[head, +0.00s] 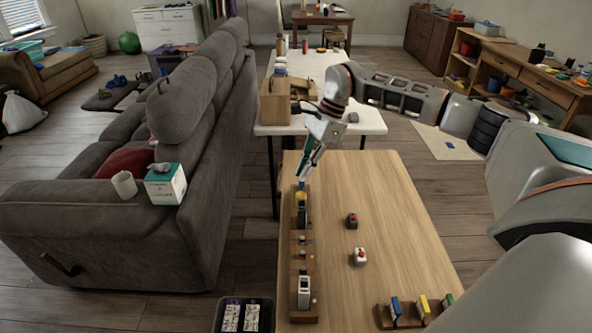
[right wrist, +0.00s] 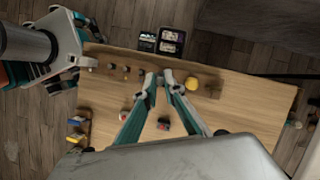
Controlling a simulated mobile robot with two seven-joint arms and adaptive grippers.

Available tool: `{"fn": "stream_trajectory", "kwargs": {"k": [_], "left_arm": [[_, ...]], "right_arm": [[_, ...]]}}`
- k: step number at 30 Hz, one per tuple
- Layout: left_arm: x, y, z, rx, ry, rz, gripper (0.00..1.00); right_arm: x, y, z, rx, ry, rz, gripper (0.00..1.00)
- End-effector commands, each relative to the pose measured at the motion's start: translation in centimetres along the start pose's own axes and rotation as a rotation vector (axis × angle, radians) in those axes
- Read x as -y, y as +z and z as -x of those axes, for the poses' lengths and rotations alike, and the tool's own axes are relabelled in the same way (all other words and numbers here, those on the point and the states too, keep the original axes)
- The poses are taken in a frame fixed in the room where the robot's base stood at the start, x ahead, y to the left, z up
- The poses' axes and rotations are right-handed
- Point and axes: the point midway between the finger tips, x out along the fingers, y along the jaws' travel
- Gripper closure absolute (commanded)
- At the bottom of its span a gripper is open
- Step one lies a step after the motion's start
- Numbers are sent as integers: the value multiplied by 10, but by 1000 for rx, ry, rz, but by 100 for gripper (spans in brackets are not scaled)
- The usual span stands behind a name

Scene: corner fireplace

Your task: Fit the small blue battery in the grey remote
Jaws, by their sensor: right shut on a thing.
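My right gripper (head: 303,178) is shut over the far end of a wooden rack (head: 298,265) at the table's left edge. A small blue thing (head: 301,186), likely the battery, shows at its fingertips. In the right wrist view the right gripper's fingertips (right wrist: 160,74) are close together, and what is between them is too small to make out. A light grey upright block (head: 304,291), possibly the remote, stands at the rack's near end; its battery slot cannot be made out. My left gripper (right wrist: 82,40) seems to show at the left of the right wrist view; its fingers are unclear.
A yellow round thing (right wrist: 192,83) and a black upright thing (head: 302,214) stand in the rack. A black-and-red piece (head: 352,220) and a white-and-red piece (head: 360,257) lie mid-table. The table's far right is clear.

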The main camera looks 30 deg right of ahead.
Motion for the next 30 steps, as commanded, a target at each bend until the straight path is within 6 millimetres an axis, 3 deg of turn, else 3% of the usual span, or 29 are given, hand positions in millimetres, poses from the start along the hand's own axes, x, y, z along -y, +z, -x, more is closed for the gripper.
{"fn": "stream_trajectory", "kwargs": {"k": [14,30], "left_arm": [[-1,-5,6,5,2,1,52],[-3,10,-3,7,3,2,52]], "right_arm": [[0,1,2,0,-2,-1,100],[0,-19,-46,0,-1,-2,100]]}}
